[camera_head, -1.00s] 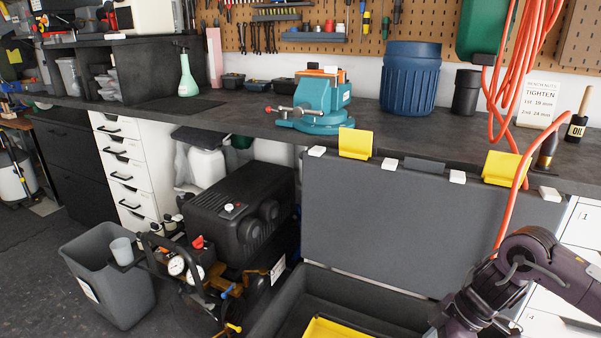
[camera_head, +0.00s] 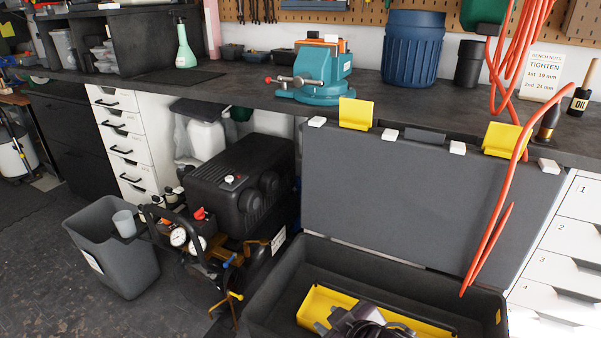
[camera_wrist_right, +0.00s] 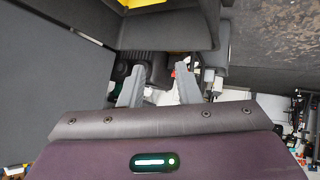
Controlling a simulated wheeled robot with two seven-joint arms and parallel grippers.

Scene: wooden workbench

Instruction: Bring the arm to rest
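My right gripper (camera_head: 334,322) shows at the bottom edge of the head view, in front of the open dark case (camera_head: 268,300). Part of it and of my right arm is cut off by the frame. In the right wrist view, the two grey fingers of the right gripper (camera_wrist_right: 160,72) stand apart with nothing held between them. The case and a bit of its yellow tray (camera_wrist_right: 143,3) show beyond the fingers. My left gripper is in neither view.
The yellow tray (camera_head: 316,304) lies in the case, whose grey lid (camera_head: 420,200) stands upright against the bench. A black compressor (camera_head: 235,180) and a grey bin (camera_head: 110,255) stand to the left. An orange hose (camera_head: 490,240) hangs down at the right. Open floor lies at lower left.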

